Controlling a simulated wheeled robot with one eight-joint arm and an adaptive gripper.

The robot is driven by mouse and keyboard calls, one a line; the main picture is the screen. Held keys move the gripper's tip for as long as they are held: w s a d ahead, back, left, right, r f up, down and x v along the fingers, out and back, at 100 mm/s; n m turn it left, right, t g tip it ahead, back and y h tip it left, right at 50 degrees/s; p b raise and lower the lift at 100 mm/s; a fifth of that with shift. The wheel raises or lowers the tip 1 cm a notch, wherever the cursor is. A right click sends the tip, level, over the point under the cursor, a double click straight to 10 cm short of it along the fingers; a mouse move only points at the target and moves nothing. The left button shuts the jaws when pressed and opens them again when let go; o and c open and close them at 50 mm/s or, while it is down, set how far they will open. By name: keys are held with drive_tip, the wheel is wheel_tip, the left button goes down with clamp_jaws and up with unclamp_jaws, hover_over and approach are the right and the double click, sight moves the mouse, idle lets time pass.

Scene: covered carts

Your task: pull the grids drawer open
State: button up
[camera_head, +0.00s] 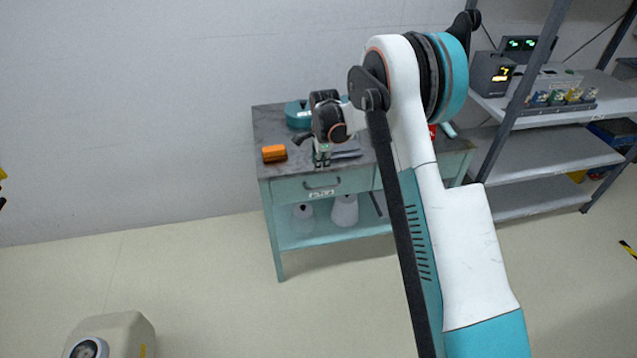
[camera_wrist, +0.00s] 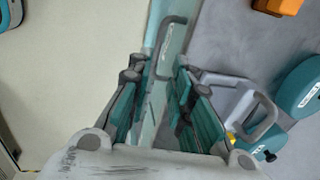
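A teal cart (camera_head: 275,225) with a grey top stands against the wall. Its left drawer (camera_head: 295,190) has a dark bar handle (camera_head: 322,184) and a small white label, too small to read, so I cannot tell if it is the grids drawer. This drawer looks closed. My gripper (camera_head: 322,157) is over the cart's front edge, above this handle. In the wrist view my gripper (camera_wrist: 157,72) is open with nothing held. A second drawer is mostly hidden behind my arm.
An orange block (camera_head: 274,153) lies on the cart top, left of my gripper; it also shows in the wrist view (camera_wrist: 277,6). A teal round device (camera_head: 298,114) and a grey tool (camera_wrist: 240,100) are on the top. White containers (camera_head: 345,210) stand below.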

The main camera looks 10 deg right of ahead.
sight(318, 188)
drive_tip(key=w+f+b, duration=0.1)
drive_tip(key=f, duration=0.3)
drive_tip(key=w+f+b, duration=0.1)
drive_tip(key=f, duration=0.4)
drive_tip(key=f+b, duration=0.1)
drive_tip(key=f, duration=0.4)
drive_tip(key=shift+w, duration=0.4)
clamp_jaws()
